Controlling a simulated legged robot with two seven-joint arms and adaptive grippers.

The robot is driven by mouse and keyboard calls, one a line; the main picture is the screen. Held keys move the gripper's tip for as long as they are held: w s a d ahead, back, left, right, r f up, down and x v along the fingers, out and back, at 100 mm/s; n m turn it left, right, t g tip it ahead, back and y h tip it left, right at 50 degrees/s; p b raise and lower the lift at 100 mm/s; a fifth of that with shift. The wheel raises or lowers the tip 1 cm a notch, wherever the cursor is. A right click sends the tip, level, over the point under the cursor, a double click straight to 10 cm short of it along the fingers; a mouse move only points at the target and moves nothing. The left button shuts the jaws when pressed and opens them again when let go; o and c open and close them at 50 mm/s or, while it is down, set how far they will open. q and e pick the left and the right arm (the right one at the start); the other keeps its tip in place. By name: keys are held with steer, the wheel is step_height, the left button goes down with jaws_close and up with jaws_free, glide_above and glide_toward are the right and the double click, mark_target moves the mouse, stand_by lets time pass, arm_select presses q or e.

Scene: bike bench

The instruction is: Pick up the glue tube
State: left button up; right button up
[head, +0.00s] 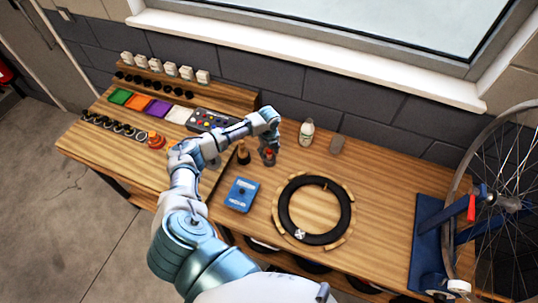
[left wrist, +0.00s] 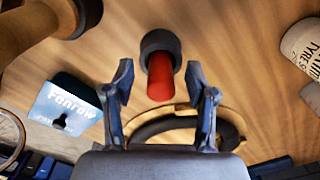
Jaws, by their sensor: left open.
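The glue tube (left wrist: 160,78) looks red and stands in a dark round holder (left wrist: 160,43) in the left wrist view. In the head view the red tube (head: 268,154) shows small on the bench, just below my left gripper (head: 267,145). In the left wrist view my left gripper (left wrist: 159,90) has its two fingers apart, one on each side of the red tube. I see a gap between each finger and the tube. My right gripper is in neither view.
A brown bottle-like thing (head: 243,155) stands close left of the tube. A blue box (head: 242,194) and a wooden ring with a black tyre (head: 341,222) lie nearer. A white bottle (head: 307,133) and a grey cup (head: 337,144) stand to the right.

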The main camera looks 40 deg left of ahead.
arm_select(q)
steer(key=shift+d+r, duration=0.1)
steer(key=c, duration=1)
steer(key=shift+d, duration=0.3)
steer(key=shift+c, duration=0.2)
steer(key=shift+r, duration=0.1)
